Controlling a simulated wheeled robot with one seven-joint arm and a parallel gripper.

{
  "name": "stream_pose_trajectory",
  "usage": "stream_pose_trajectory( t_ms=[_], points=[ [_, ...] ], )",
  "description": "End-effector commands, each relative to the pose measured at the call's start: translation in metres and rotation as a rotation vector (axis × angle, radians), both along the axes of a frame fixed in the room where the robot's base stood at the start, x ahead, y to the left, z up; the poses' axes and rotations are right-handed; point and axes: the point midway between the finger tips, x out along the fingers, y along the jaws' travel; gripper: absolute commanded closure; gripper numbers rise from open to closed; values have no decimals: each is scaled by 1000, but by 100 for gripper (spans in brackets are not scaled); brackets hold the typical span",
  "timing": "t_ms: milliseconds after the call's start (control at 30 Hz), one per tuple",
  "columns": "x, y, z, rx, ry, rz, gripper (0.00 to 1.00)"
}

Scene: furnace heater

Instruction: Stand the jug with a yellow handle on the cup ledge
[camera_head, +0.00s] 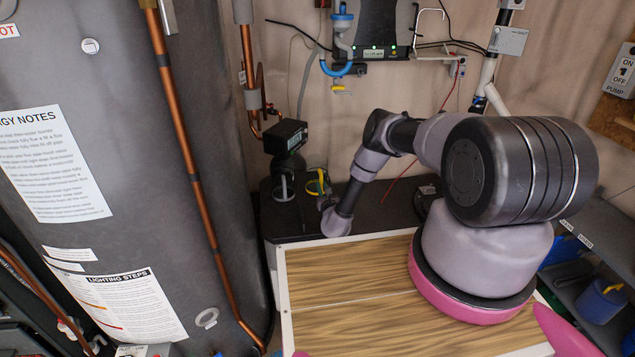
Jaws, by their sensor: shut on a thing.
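The jug's yellow handle (319,183) shows at the back of the dark counter, just beyond my gripper. My gripper (325,201) is shut on the jug, seen from behind at the end of my outstretched arm. Its fingertips are mostly hidden by the wrist. Left of it stands a dark machine with a small display head (286,136). The cup ledge seems to be the low dark part under that head, but its edges are too dark to tell. I cannot tell whether the jug touches it.
A pale grey curved handle (283,187) shows under the machine's head, close left of the jug. A large grey tank (120,160) with copper pipes stands at the left. A white-framed wood-grain panel (340,290) lies in front. A blue container (601,301) sits on the right shelf.

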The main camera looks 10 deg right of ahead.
Motion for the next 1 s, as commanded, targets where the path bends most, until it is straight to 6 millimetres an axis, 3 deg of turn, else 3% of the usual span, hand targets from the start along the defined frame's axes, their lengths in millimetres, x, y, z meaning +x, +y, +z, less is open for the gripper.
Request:
stream_pose_trajectory(
  t_ms=[1000],
  points=[
    [0, 0, 50, 1, 0, 0, 100]
  ],
)
